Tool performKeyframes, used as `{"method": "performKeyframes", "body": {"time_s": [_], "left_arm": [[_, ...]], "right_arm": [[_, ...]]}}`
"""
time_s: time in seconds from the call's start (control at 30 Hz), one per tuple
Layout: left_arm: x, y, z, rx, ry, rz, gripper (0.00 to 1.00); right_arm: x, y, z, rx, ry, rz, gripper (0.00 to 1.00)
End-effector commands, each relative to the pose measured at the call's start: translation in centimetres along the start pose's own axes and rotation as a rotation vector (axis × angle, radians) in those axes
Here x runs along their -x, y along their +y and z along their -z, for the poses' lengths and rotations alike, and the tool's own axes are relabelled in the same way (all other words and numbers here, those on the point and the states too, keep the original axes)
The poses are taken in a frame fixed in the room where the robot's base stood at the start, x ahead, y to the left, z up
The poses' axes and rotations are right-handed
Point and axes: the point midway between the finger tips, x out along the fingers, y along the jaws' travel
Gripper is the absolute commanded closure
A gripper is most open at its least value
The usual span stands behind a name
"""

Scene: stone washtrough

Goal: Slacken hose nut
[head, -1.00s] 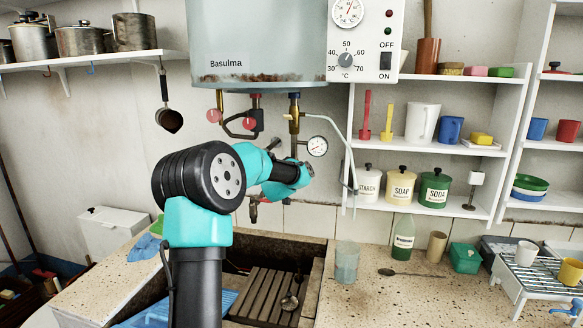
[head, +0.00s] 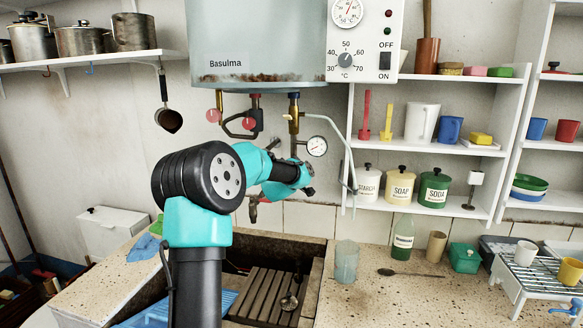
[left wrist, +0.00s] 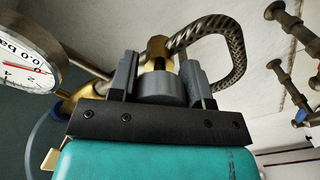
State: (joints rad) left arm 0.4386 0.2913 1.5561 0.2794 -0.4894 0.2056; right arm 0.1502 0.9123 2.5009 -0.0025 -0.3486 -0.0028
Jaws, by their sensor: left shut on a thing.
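My left gripper (left wrist: 157,76) has its two grey fingers on either side of a round grey nut (left wrist: 157,90), which fills the gap between them. I take this for the hose nut. A brass fitting (left wrist: 157,50) stands just beyond it, and a braided hose (left wrist: 238,60) curves away to the right from there. In the head view, my left wrist reaches to the pipework under the boiler, right of the red-handled valves. There the fingers and nut are too small and covered to make out. My right gripper is in neither view.
A pressure gauge (head: 317,146) sits close to my wrist and also shows in the left wrist view (left wrist: 28,58). The boiler (head: 258,45) hangs just above. A thin pale pipe (head: 349,150) runs down at the right. The stone sink (head: 265,245) lies below.

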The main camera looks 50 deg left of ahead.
Motion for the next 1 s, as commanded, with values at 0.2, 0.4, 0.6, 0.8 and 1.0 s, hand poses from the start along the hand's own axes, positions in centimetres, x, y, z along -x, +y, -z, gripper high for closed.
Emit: {"method": "performKeyframes", "body": {"time_s": [0.2, 0.4, 0.6, 0.8, 1.0], "left_arm": [[0.01, 0.04, -0.01, 0.204, 0.000, 0.000, 0.80], [0.01, 0.07, 0.00, 0.394, 0.000, 0.000, 0.80], [0.01, 0.10, 0.02, 0.569, 0.000, 0.000, 0.80], [0.01, 0.11, 0.03, 0.701, 0.000, 0.000, 0.80], [0.01, 0.11, 0.04, 0.773, 0.000, 0.000, 0.80]], "right_arm": [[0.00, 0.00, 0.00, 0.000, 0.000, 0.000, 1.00], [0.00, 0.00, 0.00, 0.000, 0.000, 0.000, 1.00], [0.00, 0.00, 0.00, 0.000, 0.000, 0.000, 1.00], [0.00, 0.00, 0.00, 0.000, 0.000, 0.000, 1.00], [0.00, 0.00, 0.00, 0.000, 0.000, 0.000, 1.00]]}}
